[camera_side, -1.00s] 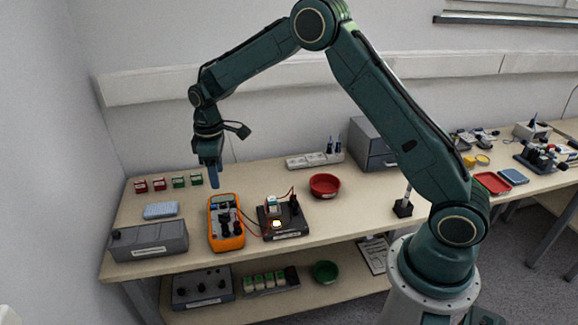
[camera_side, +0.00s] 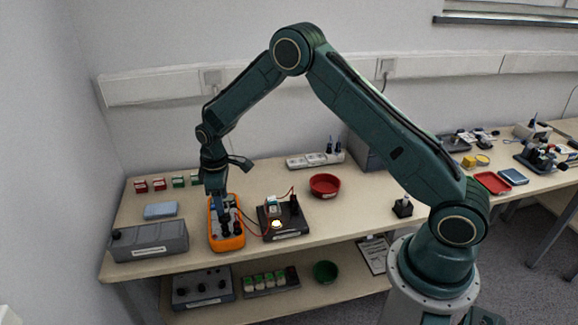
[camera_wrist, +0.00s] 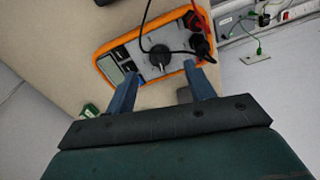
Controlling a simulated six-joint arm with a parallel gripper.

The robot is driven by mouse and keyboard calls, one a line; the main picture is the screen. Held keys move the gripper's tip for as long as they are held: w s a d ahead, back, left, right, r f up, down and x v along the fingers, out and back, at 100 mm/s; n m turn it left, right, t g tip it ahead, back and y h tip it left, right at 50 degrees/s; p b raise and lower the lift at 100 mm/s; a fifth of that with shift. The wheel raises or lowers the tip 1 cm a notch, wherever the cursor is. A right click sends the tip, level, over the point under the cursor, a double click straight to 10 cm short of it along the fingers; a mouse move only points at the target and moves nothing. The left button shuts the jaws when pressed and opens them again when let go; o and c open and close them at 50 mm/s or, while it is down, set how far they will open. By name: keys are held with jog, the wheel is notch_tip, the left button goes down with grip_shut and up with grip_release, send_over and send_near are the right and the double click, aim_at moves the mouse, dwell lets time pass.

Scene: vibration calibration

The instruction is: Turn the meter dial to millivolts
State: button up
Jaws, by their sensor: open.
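The orange-edged meter (camera_side: 228,242) lies on the bench, left of the middle. My gripper (camera_side: 219,203) is over its upper part in the side view and hides some of its face. In the wrist view the grey meter face (camera_wrist: 136,50) shows a dark round dial (camera_wrist: 158,58). My gripper (camera_wrist: 161,69) is open, with one blue finger on each side of the dial. I cannot tell whether the fingers touch it. A black lead (camera_wrist: 146,25) loops across the face close to the dial. The dial markings are too small to read.
Red and black plugs (camera_wrist: 197,35) sit at one end of the meter. A black base with a lit lamp (camera_side: 283,222) stands right of it, joined by leads. A grey box (camera_side: 150,242) is at left, and a red bowl (camera_side: 325,186) is farther right.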

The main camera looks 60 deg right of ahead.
jog(key=shift+f, duration=2.3)
jog(key=c, duration=1)
